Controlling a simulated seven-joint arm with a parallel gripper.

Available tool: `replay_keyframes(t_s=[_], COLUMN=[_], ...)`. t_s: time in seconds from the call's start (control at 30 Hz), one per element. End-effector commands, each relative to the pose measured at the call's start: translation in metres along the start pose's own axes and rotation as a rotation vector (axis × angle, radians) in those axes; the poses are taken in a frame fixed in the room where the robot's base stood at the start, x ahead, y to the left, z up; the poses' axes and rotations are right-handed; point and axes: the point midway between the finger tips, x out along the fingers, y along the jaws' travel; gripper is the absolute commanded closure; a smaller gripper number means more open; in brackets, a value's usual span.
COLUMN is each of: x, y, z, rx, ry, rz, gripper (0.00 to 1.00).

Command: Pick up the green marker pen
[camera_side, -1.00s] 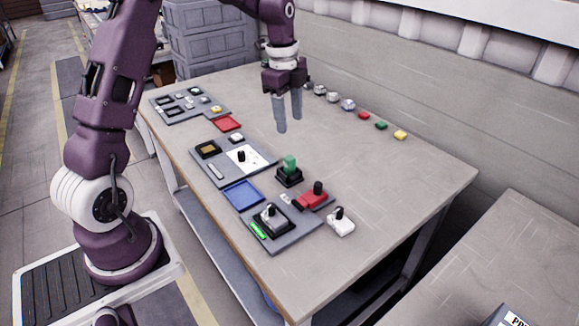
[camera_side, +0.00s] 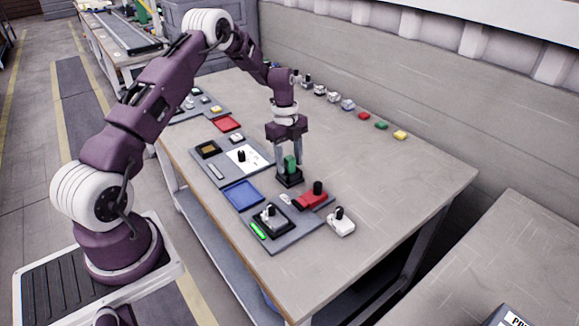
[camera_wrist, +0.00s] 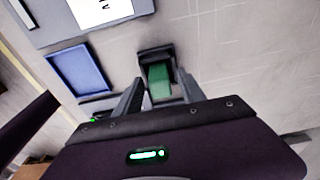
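A green upright piece (camera_side: 290,168) stands in a black square base (camera_side: 289,180) on the table; it is the green thing at my gripper, but I cannot tell whether it is a marker pen. My gripper (camera_side: 290,160) points down over it with its fingers open. In the wrist view, the green piece (camera_wrist: 160,83) lies between the two fingers (camera_wrist: 160,76), with a gap showing on each side. Its black base (camera_wrist: 156,55) shows beyond the fingertips. A thin bright green bar (camera_side: 258,230) lies on a grey board at the front.
A red block with a black knob (camera_side: 313,199) and a white one (camera_side: 341,224) stand close in front. A blue tray (camera_side: 242,193) and a grey board with a white card (camera_side: 243,157) lie to the left. Small coloured pieces line the back edge. The table's right side is clear.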

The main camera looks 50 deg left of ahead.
Motion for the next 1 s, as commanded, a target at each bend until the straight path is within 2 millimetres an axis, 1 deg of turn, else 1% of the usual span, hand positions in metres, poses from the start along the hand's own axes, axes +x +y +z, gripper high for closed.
replay_keyframes(t_s=[0.03, 0.17, 0.2, 0.23, 0.47, 0.53, 0.57, 0.63, 0.8, 0.9, 0.97, 1.0], x=[0.0, 0.0, 0.0, 0.0, -0.001, -0.005, -0.009, -0.024, -0.069, -0.087, -0.094, -0.096], y=[0.0, 0.0, 0.0, 0.0, 0.0, -0.001, -0.001, -0.001, -0.001, -0.001, 0.002, 0.005], z=[0.0, 0.0, 0.0, 0.0, 0.0, -0.001, -0.001, -0.003, -0.008, -0.011, -0.015, -0.021], rx=[0.0, 0.0, 0.0, 0.0, 0.0, 0.0, 0.0, 0.0, -0.001, 0.0, -0.001, -0.003], ry=[0.0, 0.0, 0.0, 0.0, 0.0, 0.0, -0.001, -0.001, -0.002, -0.002, 0.0, 0.001], rz=[0.0, 0.0, 0.0, 0.0, 0.0, -0.002, -0.004, -0.005, -0.006, -0.004, -0.002, -0.002], gripper=[0.65, 0.9, 0.98, 1.0, 1.0, 1.0, 1.0, 1.0, 1.0, 1.0, 1.0, 1.0])
